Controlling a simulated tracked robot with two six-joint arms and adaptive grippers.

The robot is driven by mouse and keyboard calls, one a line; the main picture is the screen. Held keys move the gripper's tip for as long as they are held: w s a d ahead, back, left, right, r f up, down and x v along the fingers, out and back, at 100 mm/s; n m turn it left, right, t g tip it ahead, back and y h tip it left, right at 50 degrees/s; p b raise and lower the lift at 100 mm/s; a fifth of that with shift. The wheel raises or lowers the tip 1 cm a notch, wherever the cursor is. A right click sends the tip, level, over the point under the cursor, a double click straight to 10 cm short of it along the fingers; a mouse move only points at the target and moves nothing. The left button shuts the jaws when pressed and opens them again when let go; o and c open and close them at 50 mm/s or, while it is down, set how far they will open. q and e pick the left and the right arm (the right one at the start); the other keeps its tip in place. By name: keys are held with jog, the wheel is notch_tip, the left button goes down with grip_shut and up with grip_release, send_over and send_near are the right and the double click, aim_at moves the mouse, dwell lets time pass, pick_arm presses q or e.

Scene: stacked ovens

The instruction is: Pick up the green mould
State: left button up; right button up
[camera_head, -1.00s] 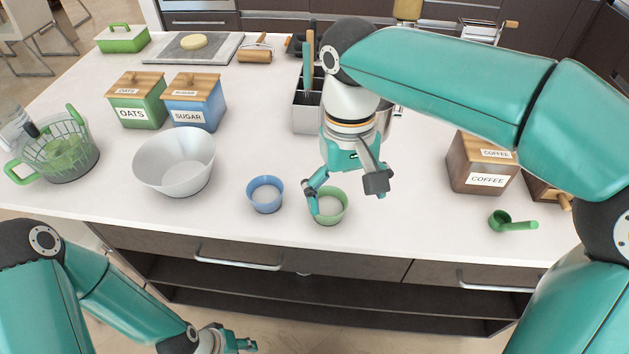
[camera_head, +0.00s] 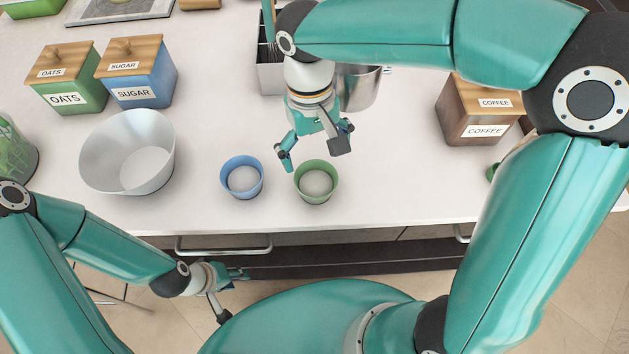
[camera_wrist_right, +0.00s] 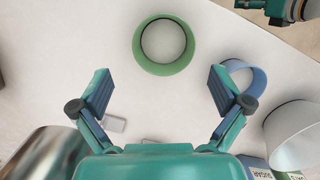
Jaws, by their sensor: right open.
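The green mould (camera_head: 317,192) stands upright on the counter near its front edge, with a pale grey inside. It also shows in the right wrist view (camera_wrist_right: 150,63), beyond the fingertips and roughly midway between them. My right gripper (camera_head: 312,153) is open and empty, behind the green mould and a little to its left. In the right wrist view its two fingers (camera_wrist_right: 160,90) are spread wide, with the mould apart from both. My left gripper (camera_head: 233,292) is low in front of the counter, its fingers apart and empty.
A blue mould (camera_head: 230,190) stands just left of the green one; a white bowl (camera_head: 105,165) is further left. A metal pot (camera_head: 360,92) is behind my right gripper. Oats (camera_head: 68,90) and sugar (camera_head: 140,92) boxes are back left, a coffee box (camera_head: 478,115) right.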

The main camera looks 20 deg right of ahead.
aim_at(317, 190)
jog(key=shift+s+a+f+p, duration=0.1)
jog(key=shift+s+f+p, duration=0.1)
jog(key=shift+f, duration=1.1)
jog(key=shift+s+a+f+p, duration=0.1)
jog(key=shift+s+f+p, duration=0.05)
jog(key=shift+f, duration=1.2)
jog(key=shift+s+f+p, duration=0.2)
jog(key=shift+f, duration=1.1)
jog(key=shift+c, duration=0.3)
jog(key=c, duration=1.1)
